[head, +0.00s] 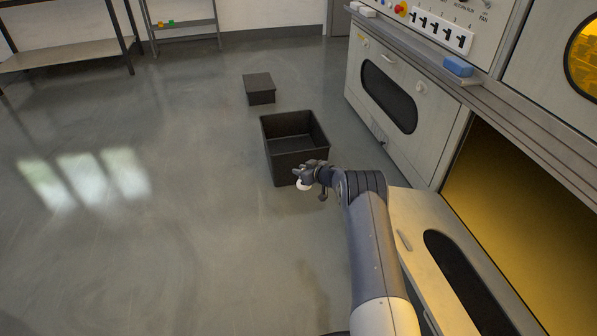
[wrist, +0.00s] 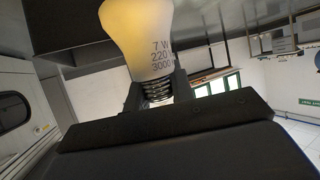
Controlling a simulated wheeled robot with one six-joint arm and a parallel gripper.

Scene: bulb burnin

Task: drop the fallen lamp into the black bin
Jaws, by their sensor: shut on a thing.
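The lamp (wrist: 140,40) is a white and yellowish bulb with "7 W" print and a metal screw base. In the wrist view my gripper (wrist: 155,92) is shut on it near the screw base. In the head view the lamp (head: 303,184) is a small white shape at my gripper (head: 308,176). The black bin (head: 287,160) is an open box on the floor. My gripper appears in front of its near right corner in the head view. How far the lamp is above the floor cannot be told.
A smaller dark closed box (head: 259,89) sits on the floor behind the bin. A cabinet (head: 397,95) with a control panel stands along the right, with a blue item (head: 458,66) on its ledge. Shelving (head: 67,54) stands at the back left. The floor left of the bin is clear.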

